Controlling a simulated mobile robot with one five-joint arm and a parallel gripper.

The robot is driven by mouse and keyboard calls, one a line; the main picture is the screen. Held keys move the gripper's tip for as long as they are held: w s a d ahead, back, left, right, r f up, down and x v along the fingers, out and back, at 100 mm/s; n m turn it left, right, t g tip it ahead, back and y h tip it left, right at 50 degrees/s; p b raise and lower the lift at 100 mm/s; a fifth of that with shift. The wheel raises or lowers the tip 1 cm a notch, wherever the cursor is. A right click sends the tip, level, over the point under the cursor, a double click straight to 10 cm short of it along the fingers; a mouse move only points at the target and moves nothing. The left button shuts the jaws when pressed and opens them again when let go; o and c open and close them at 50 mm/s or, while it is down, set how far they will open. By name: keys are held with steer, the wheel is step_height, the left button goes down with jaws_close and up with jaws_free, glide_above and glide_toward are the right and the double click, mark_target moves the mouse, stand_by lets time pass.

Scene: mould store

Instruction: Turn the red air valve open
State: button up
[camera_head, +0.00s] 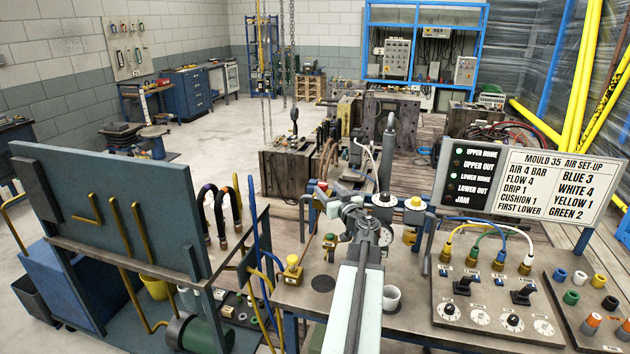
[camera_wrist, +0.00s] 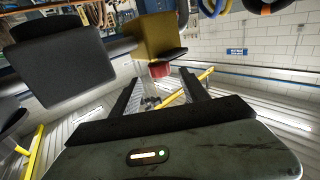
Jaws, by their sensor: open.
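A small red part (camera_head: 322,185) shows just left of my gripper (camera_head: 343,203) in the head view, near the workbench's back edge; it looks like the red air valve, but its handle's angle is too small to tell. In the wrist view a red piece (camera_wrist: 160,70) sits under a yellow block (camera_wrist: 155,40), beyond and roughly between my fingertips (camera_wrist: 162,85). My gripper is open, with a clear gap between the fingers and nothing held. In the head view my arm hides part of the bench around the valve.
A round gauge (camera_head: 384,233) stands right of my gripper, with yellow-bodied units (camera_head: 411,236) beside it. A control panel (camera_head: 490,300) with hoses is at right; a sign (camera_head: 546,185) rises behind.

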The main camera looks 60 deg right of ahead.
steer(key=x, duration=0.7)
steer(key=shift+w+d, duration=0.2)
steer(key=shift+w, duration=0.1)
jaws_close()
